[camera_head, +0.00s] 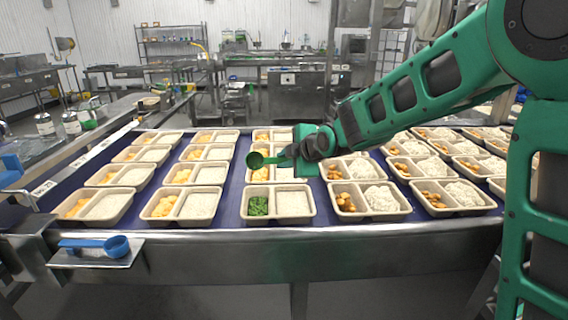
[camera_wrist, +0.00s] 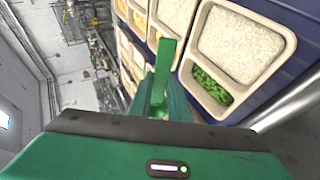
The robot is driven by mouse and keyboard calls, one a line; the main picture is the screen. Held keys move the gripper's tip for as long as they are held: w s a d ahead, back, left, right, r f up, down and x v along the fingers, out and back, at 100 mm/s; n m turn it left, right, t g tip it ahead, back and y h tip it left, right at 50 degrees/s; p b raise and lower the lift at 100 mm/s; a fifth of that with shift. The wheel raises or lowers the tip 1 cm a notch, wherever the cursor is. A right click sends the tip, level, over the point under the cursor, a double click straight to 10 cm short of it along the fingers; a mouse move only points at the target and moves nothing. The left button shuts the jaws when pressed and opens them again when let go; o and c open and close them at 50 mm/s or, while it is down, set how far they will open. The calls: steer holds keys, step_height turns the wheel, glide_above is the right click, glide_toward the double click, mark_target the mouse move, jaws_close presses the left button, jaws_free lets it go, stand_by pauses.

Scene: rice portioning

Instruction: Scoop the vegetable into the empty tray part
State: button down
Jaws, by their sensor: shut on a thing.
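My gripper (camera_head: 299,153) is shut on the handle of a green scoop (camera_head: 256,160). The scoop is held above the trays, its bowl toward the left; I cannot tell whether anything is in it. In the wrist view the green handle (camera_wrist: 166,62) sticks out between my fingers (camera_wrist: 162,98). Below the scoop, the front middle tray (camera_head: 275,219) has chopped green vegetable (camera_head: 258,206) in its left part and white rice (camera_head: 294,205) in its right part. This tray (camera_wrist: 240,80) also shows in the wrist view, with the greens (camera_wrist: 211,86) and the rice (camera_wrist: 238,45).
Rows of two-part trays stand on the blue belt (camera_head: 226,218); those left hold orange pieces and rice, those right browner pieces and rice. A blue scoop (camera_head: 117,246) lies on a small metal shelf (camera_head: 92,260) at the front left. The metal table edge runs along the front.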

steer(key=g, duration=0.2)
steer(key=r+m+g, duration=0.1)
steer(key=g, duration=0.2)
steer(key=shift+w+d, duration=0.1)
steer(key=shift+w, duration=0.05)
steer(key=shift+r+m+g, duration=0.2)
steer(key=shift+m+g, duration=0.2)
steer(key=shift+g, duration=0.7)
steer(key=shift+s, duration=0.25)
